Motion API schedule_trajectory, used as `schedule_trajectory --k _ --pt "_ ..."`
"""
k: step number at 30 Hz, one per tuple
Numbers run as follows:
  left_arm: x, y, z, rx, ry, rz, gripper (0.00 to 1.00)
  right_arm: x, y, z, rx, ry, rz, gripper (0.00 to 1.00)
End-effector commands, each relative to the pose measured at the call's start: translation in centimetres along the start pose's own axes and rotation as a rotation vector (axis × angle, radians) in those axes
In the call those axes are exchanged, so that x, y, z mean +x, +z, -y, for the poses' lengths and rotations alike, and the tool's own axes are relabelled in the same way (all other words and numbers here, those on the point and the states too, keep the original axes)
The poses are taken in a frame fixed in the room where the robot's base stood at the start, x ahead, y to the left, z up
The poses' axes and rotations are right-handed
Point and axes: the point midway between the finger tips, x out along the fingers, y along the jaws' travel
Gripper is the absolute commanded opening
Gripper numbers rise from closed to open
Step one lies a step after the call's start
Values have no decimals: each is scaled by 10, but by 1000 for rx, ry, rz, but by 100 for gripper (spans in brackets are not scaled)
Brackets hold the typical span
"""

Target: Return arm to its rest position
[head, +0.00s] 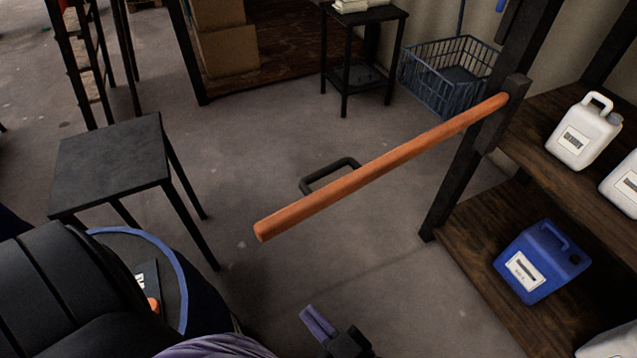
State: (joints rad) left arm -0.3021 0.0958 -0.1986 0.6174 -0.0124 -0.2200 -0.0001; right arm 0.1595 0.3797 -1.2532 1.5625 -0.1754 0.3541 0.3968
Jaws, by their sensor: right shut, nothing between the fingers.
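My right gripper (332,330) is low in the head view, just below the middle. Its fingers are shut and hold nothing. It is apart from the long orange bar (375,169), which reaches out from the dark post of the shelf rack across the open floor. The bar's free end lies above and left of the gripper. A black U-shaped handle (331,172) shows along the bar's far side. My left gripper is not in view.
The wooden shelf rack (478,234) at right holds white jugs (583,132) and a blue canister (541,262). A dark table (108,166) stands at left. A small side table (363,52) and a blue basket (450,75) stand at the back. Floor between is clear.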

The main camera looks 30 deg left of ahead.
Motion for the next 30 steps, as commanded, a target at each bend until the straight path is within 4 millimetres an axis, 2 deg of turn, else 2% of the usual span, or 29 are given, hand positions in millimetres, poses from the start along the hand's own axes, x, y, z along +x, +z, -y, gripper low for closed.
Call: schedule_trajectory --k 5,8,11,12,14,15,16,18,20,21,24,25,27,30 --pt "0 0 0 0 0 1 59 -5 2 -1 1 8 6 0" --pt "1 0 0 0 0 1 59 -12 30 -27 7 118 93 0" --pt "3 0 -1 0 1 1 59 -50 98 -74 59 361 316 0" --pt "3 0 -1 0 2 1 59 -76 131 -86 100 463 431 0" --pt "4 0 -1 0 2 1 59 -122 177 -90 183 595 602 0" --pt "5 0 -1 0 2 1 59 -154 205 -83 248 668 717 0" --pt "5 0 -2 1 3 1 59 -178 224 -73 302 715 801 0" --pt "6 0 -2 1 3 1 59 -230 260 -38 433 797 981 0" --pt "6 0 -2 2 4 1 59 -266 281 -2 545 841 1111 0" --pt "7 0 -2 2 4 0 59 -284 290 22 612 858 1183 0" --pt "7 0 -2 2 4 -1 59 -314 300 69 742 879 1306 0" --pt "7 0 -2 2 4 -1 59 -320 302 79 769 881 1330 0" --pt "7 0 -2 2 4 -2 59 -328 303 93 808 884 1364 0" --pt "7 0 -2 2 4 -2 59 -330 303 99 822 885 1377 0"
